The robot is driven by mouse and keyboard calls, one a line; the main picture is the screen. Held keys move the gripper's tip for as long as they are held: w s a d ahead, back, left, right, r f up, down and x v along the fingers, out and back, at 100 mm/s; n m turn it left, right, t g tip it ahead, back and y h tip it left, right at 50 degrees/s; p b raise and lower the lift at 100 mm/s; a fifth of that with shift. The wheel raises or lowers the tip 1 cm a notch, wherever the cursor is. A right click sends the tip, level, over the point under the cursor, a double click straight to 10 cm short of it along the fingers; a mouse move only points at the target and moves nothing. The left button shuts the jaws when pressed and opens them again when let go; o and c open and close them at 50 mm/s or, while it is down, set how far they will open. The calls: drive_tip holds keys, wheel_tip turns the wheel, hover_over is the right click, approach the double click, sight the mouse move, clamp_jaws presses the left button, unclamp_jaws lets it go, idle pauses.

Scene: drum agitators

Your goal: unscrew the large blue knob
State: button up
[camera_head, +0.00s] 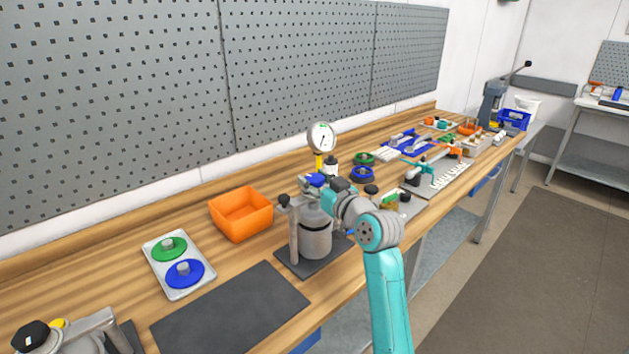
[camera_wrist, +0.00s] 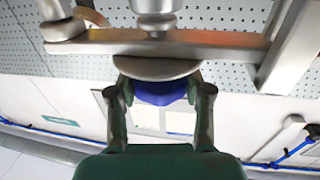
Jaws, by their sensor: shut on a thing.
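The blue knob (camera_wrist: 161,92) sits against a round metal plate (camera_wrist: 155,67) on a metal crossbar (camera_wrist: 225,47) in the wrist view. My gripper (camera_wrist: 160,100) has a finger on each side of the knob and is shut on it. In the head view the blue of the knob (camera_head: 317,180) shows at the top of a stand holding a grey metal vessel (camera_head: 316,238). My gripper (camera_head: 328,190) reaches it there from the right. My fingers and wrist hide part of the knob and the crossbar in the head view.
An orange bin (camera_head: 241,213) and a tray (camera_head: 163,288) with green and blue discs stand left of the vessel. A dark mat (camera_head: 230,308) lies bare in front. A pressure gauge (camera_head: 322,137) stands behind. Several tools and fixtures crowd the bench to the right.

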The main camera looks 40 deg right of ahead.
drive_tip(key=n+y, duration=0.2)
drive_tip(key=y, duration=0.2)
drive_tip(key=n+y, duration=0.3)
drive_tip(key=y, duration=0.1)
drive_tip(key=shift+d+f+g, duration=0.1)
drive_tip(key=shift+d+g, duration=0.05)
drive_tip(key=shift+g, duration=0.15)
drive_tip(key=shift+n+g+y, duration=0.6)
drive_tip(key=shift+n+y, duration=0.4)
drive_tip(key=shift+y, duration=0.4)
drive_tip(key=shift+f+n+y, duration=0.1)
drive_tip(key=shift+n+y, duration=0.2)
drive_tip(key=shift+y, duration=0.1)
drive_tip(key=o, duration=1.2)
drive_tip(key=v, duration=1.2)
drive_tip(key=shift+r, duration=0.3)
